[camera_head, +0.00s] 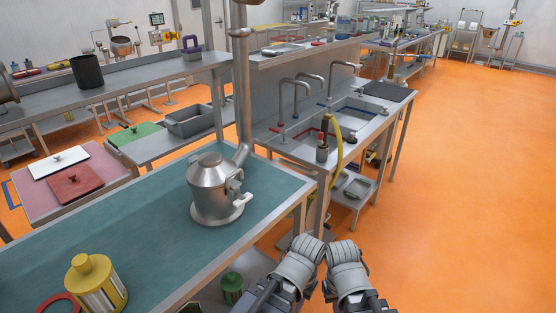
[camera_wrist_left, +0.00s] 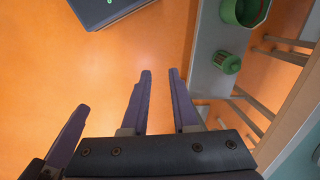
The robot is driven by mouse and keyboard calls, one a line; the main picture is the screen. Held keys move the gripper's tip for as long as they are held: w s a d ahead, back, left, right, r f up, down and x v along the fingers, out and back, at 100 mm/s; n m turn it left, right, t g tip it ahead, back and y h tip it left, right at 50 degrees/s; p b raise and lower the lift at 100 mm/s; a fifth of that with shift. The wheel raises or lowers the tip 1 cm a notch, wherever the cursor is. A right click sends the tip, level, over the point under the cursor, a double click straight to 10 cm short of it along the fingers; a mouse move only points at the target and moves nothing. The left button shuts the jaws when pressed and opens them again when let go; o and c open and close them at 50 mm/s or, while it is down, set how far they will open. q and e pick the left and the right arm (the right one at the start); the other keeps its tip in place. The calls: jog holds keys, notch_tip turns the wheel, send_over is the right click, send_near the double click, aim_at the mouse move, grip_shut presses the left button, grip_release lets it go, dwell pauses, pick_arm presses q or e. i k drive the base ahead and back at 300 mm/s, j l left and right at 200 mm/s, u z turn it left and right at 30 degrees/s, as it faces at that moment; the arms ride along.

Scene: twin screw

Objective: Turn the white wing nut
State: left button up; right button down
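The white wing nut (camera_head: 241,200) sits on the lower right side of a metal canister (camera_head: 213,190), below a bracket. The canister stands upright near the right end of the teal-topped workbench (camera_head: 130,225). In the head view my two arms end in grey joints at the bottom middle, to the lower right of the canister and clear of it. Their fingertips are hidden there. In the left wrist view my left gripper (camera_wrist_left: 159,72) is open and empty, over the orange floor. A third purple finger shows at the left, perhaps my right gripper's.
A metal pipe (camera_head: 243,80) rises behind the canister. A yellow bottle (camera_head: 95,283) and a red ring (camera_head: 58,305) are at the bench's near left. A green container (camera_head: 232,288) sits below the bench. A sink counter (camera_head: 300,147) stands beyond. The floor (camera_head: 465,190) at the right is open.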

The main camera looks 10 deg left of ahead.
aim_at(241, 199)
jog(key=l+u, duration=0.1)
jog(key=u, duration=0.3)
jog(key=l+u, duration=0.1)
jog(key=u, duration=0.3)
jog(key=l+u, duration=0.1)
jog(key=u, duration=0.25)
jog(key=l+u, duration=0.3)
jog(key=l, duration=0.15)
jog(key=k+l+u, duration=0.1)
jog(key=l+u, duration=0.15)
jog(key=l, duration=0.2)
jog(key=k+l+u, duration=0.1)
jog(key=l+u, duration=0.2)
jog(key=k+l, duration=0.1)
jog(key=l, duration=0.25)
jog(key=k+l, duration=0.15)
jog(key=l, duration=0.25)
jog(key=k+l, duration=0.1)
jog(key=l, duration=0.25)
jog(key=u, duration=0.05)
